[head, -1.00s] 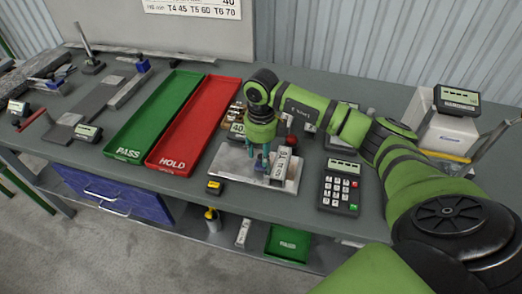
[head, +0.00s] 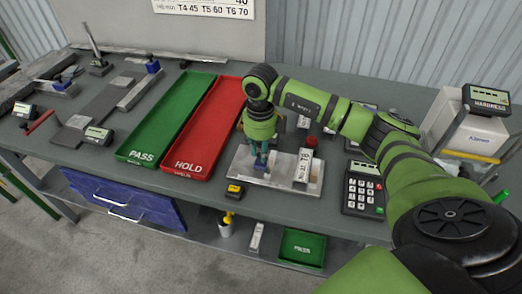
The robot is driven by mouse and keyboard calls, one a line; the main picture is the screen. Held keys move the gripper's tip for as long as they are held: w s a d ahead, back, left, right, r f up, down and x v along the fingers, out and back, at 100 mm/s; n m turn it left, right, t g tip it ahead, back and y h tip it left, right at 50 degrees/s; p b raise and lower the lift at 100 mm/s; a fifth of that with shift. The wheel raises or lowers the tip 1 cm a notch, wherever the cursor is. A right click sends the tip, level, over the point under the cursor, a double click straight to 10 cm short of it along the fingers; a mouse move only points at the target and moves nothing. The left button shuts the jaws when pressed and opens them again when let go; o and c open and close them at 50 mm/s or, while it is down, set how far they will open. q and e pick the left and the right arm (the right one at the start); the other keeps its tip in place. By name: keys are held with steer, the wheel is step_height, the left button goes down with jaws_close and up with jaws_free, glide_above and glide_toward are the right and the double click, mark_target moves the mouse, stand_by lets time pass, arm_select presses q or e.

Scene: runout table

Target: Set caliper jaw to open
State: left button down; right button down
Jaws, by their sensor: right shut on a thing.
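My right gripper (head: 261,162) points down over the left part of a pale metal plate (head: 240,176) on the table. Its fingers are shut on a small part at the plate, which I take to be the caliper jaw (head: 259,171); the fingers mostly hide it. A white upright block with dark markings (head: 303,166) stands on the right of the plate, with a clear gap between it and the gripper. A red knob (head: 312,142) shows behind the block. My left gripper is out of view.
A green PASS tray (head: 141,157) and a red HOLD tray (head: 188,165) lie to the left. A keypad device (head: 363,190) stands to the right, and a small yellow and black item (head: 235,190) sits at the plate's front left. The hardness tester (head: 487,100) is at far right.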

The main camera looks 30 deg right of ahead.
mark_target(258, 153)
steer(key=c, duration=1.1)
jaws_free()
steer(key=shift+w+a+r, duration=0.1)
steer(key=shift+w+a, duration=0.1)
steer(key=shift+w, duration=0.05)
steer(key=shift+d+r, duration=0.15)
steer(key=shift+r, duration=0.1)
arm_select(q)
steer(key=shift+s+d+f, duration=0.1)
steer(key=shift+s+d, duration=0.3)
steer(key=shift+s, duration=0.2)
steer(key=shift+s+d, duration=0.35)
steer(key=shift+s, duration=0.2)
arm_select(e)
step_height(258, 153, up, 12)
steer(key=shift+a+f, duration=0.2)
steer(key=shift+f, duration=0.05)
